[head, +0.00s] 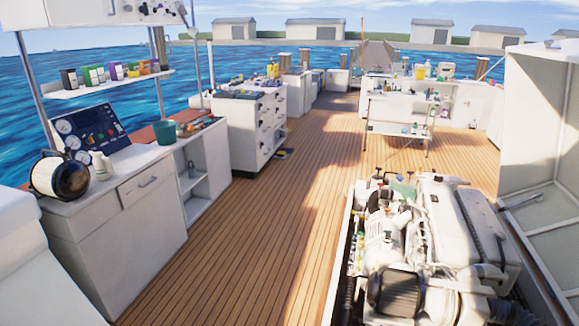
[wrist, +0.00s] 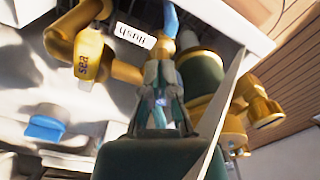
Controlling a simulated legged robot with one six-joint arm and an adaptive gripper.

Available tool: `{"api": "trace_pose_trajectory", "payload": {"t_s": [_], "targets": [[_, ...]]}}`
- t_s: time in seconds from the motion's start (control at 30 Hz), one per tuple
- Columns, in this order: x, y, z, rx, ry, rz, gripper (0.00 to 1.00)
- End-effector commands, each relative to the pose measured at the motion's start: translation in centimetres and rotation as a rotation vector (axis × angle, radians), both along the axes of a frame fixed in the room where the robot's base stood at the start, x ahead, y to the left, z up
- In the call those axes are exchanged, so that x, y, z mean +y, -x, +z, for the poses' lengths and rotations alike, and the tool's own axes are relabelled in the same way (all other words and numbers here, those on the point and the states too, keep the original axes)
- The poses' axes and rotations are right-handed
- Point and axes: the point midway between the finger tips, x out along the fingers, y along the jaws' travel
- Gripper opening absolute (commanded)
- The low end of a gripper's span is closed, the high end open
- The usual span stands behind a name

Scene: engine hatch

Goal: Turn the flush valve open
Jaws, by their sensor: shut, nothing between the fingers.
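In the wrist view, a white tag reading "flush", upside down, (wrist: 136,36) sits at the top beside a light blue piece (wrist: 170,18). I cannot tell whether this piece is the flush valve's handle. A yellow fitting marked "sea" (wrist: 88,57) is at the upper left. A green and brass fitting (wrist: 203,72) stands just right of my fingers. My gripper (wrist: 164,72) is shut and empty, pointing up toward the tag and blue piece. Whether it touches the blue piece is unclear. In the head view, the white engine (head: 440,240) shows small fittings along its left side.
A blue part (wrist: 45,127) lies at the wrist view's left. A pale edge (wrist: 215,110) runs close beside my gripper on the right. In the head view, the raised hatch lid (head: 535,110) stands at right. The wooden deck (head: 270,200) left of the engine is clear.

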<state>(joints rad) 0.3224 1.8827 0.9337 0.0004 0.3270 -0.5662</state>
Motion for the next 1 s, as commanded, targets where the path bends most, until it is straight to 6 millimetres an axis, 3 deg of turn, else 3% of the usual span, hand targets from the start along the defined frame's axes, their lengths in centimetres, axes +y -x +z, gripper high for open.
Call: {"api": "trace_pose_trajectory", "payload": {"t_s": [0.37, 0.77, 1.0], "targets": [[-1.0, -1.1, 0.3, -0.017, 0.005, 0.0, 0.0], [-1.4, -0.3, 0.4, -0.013, 0.004, -0.001, 0.0], [-1.4, -0.1, 2.6, -0.008, 0.002, 0.0, 0.0]]}}
